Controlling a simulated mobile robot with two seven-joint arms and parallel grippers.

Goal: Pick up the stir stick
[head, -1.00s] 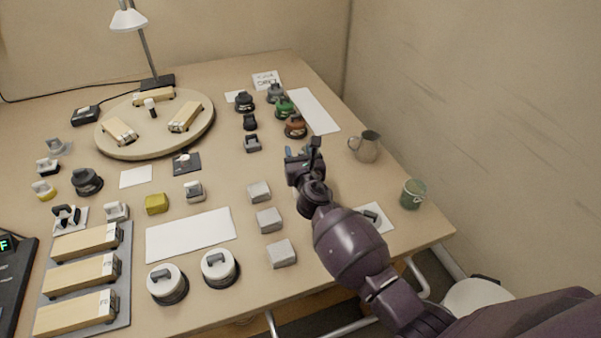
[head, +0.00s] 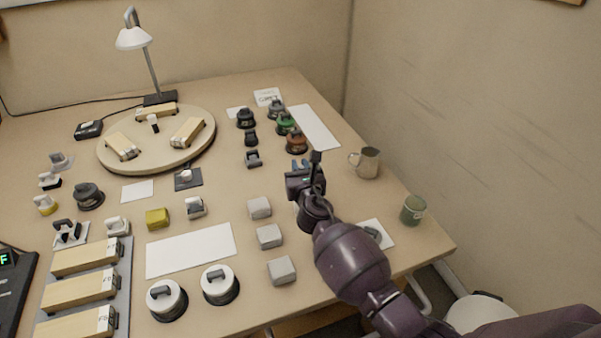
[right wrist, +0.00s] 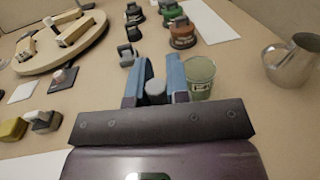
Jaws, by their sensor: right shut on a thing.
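My right gripper (head: 299,165) is over the right part of the bench, its blue fingers pointing toward the back. In the right wrist view the fingers (right wrist: 157,88) are shut on a grey, round-ended piece, which I take to be the stir stick (right wrist: 155,92). Only this end shows; the rest is hidden by the gripper. A greenish clear cup (right wrist: 200,78) stands just beyond the right finger in that view. I cannot tell whether the stick is clear of the bench. My left gripper is not in view.
A metal pitcher (head: 366,162) and a green mug (head: 412,210) stand right of my arm. Grey blocks (head: 269,236) lie to its left. Several dark, green and brown knobbed pieces (head: 285,123) stand behind the gripper. A round turntable (head: 190,148) is at the back left.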

